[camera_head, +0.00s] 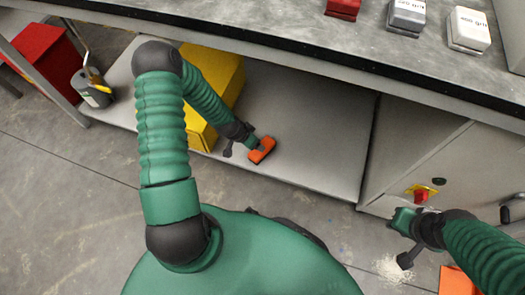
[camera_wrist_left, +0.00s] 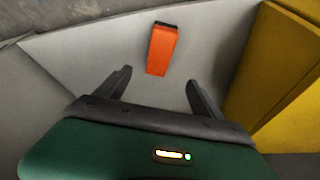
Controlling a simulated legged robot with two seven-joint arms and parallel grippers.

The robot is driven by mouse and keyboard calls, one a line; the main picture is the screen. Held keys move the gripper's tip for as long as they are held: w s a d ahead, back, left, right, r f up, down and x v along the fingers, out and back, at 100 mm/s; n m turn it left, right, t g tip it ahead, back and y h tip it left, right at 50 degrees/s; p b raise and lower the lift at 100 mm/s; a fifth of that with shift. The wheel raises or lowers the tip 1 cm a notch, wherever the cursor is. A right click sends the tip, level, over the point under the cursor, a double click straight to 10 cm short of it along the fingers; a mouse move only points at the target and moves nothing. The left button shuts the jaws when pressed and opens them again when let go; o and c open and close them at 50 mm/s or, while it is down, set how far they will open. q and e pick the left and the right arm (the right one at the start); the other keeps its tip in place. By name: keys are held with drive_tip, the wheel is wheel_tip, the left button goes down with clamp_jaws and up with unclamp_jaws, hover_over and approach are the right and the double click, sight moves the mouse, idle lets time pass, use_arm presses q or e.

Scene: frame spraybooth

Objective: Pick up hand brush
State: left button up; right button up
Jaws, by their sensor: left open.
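An orange block-like object with a dark end, apparently the hand brush (camera_head: 264,149), lies on the grey lower shelf. It also shows in the left wrist view (camera_wrist_left: 162,48), just beyond my fingertips and roughly between their lines. My left gripper (camera_head: 248,145) is at the brush's near end in the head view. In the left wrist view the fingers of this gripper (camera_wrist_left: 158,77) are apart with nothing held. My right gripper (camera_head: 408,224) is at the lower right, near a red knob on a yellow plate; its finger opening is unclear.
A yellow box (camera_head: 221,84) stands on the shelf (camera_head: 315,115) beside my left forearm. A grey can (camera_head: 93,90) and a red bin (camera_head: 45,57) are at left. The worktop's edge (camera_head: 300,58) overhangs the shelf. A cabinet (camera_head: 425,150) closes the right side. The shelf right of the brush is clear.

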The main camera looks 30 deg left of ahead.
use_arm(q)
drive_tip(key=b+x, duration=0.1)
drive_tip(key=x, duration=0.2)
drive_tip(key=b+x, duration=0.2)
drive_tip(key=x, duration=0.2)
drive_tip(key=b+x, duration=0.2)
drive_tip(key=x, duration=0.1)
drive_tip(key=shift+s+a+f, duration=0.15)
drive_tip(key=shift+f, duration=0.2)
drive_tip(key=b+x, duration=0.4)
drive_tip(key=x, duration=0.1)
drive_tip(key=shift+s+d, duration=0.2)
drive_tip(key=shift+d, duration=0.05)
drive_tip(key=shift+w+f+b, duration=0.15)
drive_tip(key=shift+f+b, duration=0.1)
drive_tip(key=shift+b, duration=0.15)
drive_tip(key=shift+r, duration=0.15)
drive_tip(key=shift+c, duration=0.5)
